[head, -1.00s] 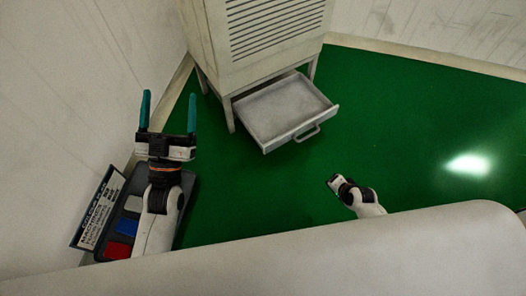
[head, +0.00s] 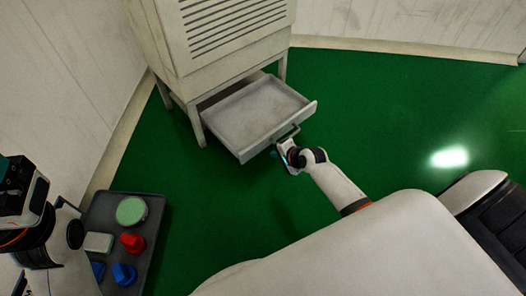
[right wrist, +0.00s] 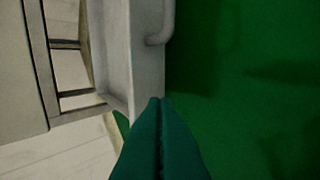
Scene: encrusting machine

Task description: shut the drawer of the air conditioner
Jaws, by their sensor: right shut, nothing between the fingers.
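The air conditioner (head: 225,40) is a pale cabinet on legs with a slatted front. Its drawer (head: 250,112), a shallow grey tray, is pulled out below the body and looks empty. A bar handle (head: 287,133) is on the drawer's front, and it also shows in the right wrist view (right wrist: 165,25). My right gripper (head: 279,153) is just in front of the drawer near the handle. In the right wrist view its teal fingers (right wrist: 156,103) are together and empty, close to the drawer's front panel (right wrist: 147,75); I cannot tell whether they touch. My left gripper (head: 12,175) is cut off at the left edge.
A dark tray (head: 151,250) with several coloured pieces, green, red, blue and grey, is at the lower left beside my left arm. Pale walls stand behind and to the left. The green floor (head: 400,120) right of the drawer is clear.

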